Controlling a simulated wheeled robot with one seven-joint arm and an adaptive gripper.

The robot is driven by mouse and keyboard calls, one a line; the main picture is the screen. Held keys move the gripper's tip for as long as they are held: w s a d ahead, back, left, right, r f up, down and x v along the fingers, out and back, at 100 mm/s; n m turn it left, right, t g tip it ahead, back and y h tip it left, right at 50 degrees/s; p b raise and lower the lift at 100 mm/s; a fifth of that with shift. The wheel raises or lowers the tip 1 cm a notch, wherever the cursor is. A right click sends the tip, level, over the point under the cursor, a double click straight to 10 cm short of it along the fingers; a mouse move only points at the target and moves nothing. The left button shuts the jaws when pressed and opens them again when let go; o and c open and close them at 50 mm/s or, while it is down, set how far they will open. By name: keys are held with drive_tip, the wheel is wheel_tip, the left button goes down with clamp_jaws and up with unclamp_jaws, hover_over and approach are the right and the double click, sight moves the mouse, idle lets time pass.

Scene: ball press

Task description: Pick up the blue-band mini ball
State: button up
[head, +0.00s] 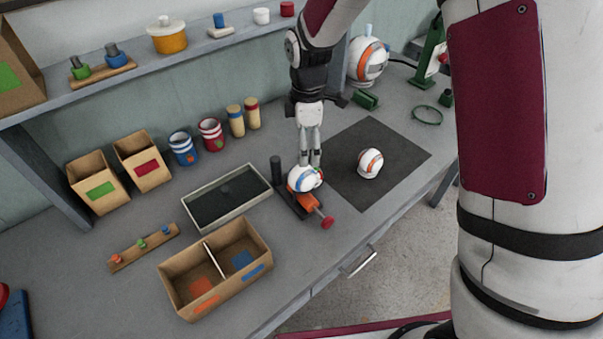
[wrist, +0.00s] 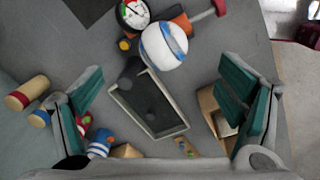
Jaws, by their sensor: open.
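The blue-band mini ball (head: 301,180) is white with a blue stripe and sits on the small press (head: 309,202) with an orange body and red knob. It also shows in the wrist view (wrist: 163,45), near the top centre. My gripper (head: 310,161) is just above the ball in the head view, fingers pointing down. In the wrist view my open gripper (wrist: 163,90) has its green pads wide apart with nothing held between them, and the ball appears beyond the gap toward the top. A white ball with an orange band (head: 371,162) rests on the dark mat (head: 350,190).
A dark-floored tray (head: 190,205) lies left of the press, with a divided cardboard box (head: 178,287) in front. A round gauge (wrist: 133,13) is beside the press. Tins, cylinders and small boxes stand along the wall under a shelf (head: 135,72).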

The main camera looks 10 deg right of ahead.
sight(305, 169)
wheel_tip(305, 169, down, 7)
drive_tip(key=shift+w+f+p, duration=0.15)
drive_tip(key=shift+f+p, duration=0.05)
drive_tip(key=shift+p, duration=0.2)
wheel_tip(305, 169, down, 4)
drive_tip(key=shift+a+f+p, duration=0.1)
drive_tip(key=shift+a+p, duration=0.05)
drive_tip(key=shift+p, duration=0.55)
drive_tip(key=shift+f, duration=0.55)
drive_tip(key=c, duration=1.2)
